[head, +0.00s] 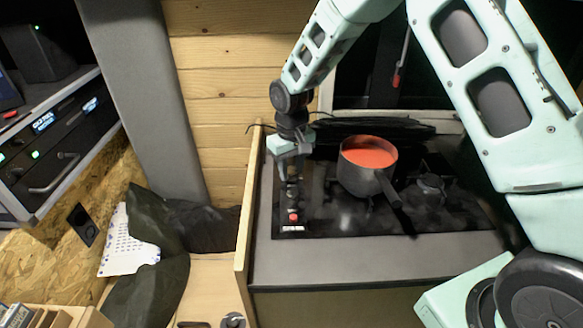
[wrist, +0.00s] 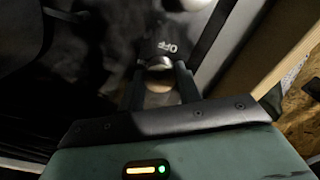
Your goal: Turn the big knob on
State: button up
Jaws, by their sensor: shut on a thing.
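The black hob (head: 335,215) sits on the counter, with its controls along its left side. My gripper (head: 290,182) reaches down over these controls. In the wrist view my gripper (wrist: 160,78) has a finger on each side of a round knob with a silvery edge (wrist: 159,63) and is shut on it. White lettering that looks like "OFF" lies just beyond the knob. In the head view my gripper hides most of this knob. Its exact turn angle cannot be told.
A dark pot (head: 368,186) with red contents stands on the hob right of my gripper, its handle pointing to the front right. A small red knob (head: 293,216) is in front of my gripper. A wooden board edge (head: 246,205) runs along the left.

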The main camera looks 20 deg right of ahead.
aim_at(291, 170)
jog(key=shift+n, duration=1.9)
jog(key=o, duration=1)
jog(key=shift+c, duration=0.2)
notch_tip(291, 170, up, 18)
jog(key=b, duration=0.2)
jog(key=shift+f, duration=0.25)
